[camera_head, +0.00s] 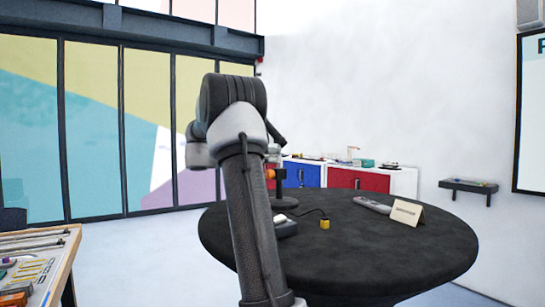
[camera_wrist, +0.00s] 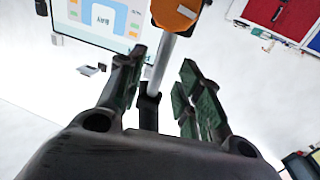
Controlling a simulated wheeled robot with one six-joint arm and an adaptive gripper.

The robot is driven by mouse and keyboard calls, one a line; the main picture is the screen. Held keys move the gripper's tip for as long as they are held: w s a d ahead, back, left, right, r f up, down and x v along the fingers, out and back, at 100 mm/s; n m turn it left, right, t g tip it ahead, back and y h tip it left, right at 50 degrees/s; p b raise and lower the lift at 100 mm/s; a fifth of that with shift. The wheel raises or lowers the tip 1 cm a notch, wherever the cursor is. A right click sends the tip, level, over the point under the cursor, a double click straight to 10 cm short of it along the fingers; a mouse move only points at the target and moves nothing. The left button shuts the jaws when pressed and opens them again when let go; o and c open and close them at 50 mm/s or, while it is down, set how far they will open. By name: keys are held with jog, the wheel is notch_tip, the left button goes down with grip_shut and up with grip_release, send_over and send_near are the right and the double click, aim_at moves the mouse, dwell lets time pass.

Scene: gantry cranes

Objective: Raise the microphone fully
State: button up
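The microphone shows in the wrist view as an orange and black head (camera_wrist: 178,14) on a silver rod (camera_wrist: 164,62) with a black lower part (camera_wrist: 149,108). In the head view its orange part (camera_head: 270,174) and dark base (camera_head: 285,203) show on the round table, partly hidden by my arm. My gripper (camera_wrist: 163,60) is open, with one finger on each side of the rod. Gaps show between the rod and both fingers, so I see no grip. The orange head lies beyond the fingertips. In the head view my arm hides the gripper.
The round black table (camera_head: 350,245) also bears a small yellow block (camera_head: 325,224) on a cable, a grey remote-like device (camera_head: 372,205) and a cream card (camera_head: 407,212). A workbench (camera_head: 45,265) stands at left. Red and blue cabinets (camera_head: 358,180) stand behind. The table's right part is mostly clear.

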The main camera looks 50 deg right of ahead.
jog(key=shift+x, duration=0.75)
grip_shut()
notch_tip(320, 180, up, 12)
grip_release()
jog(key=shift+s, duration=0.1)
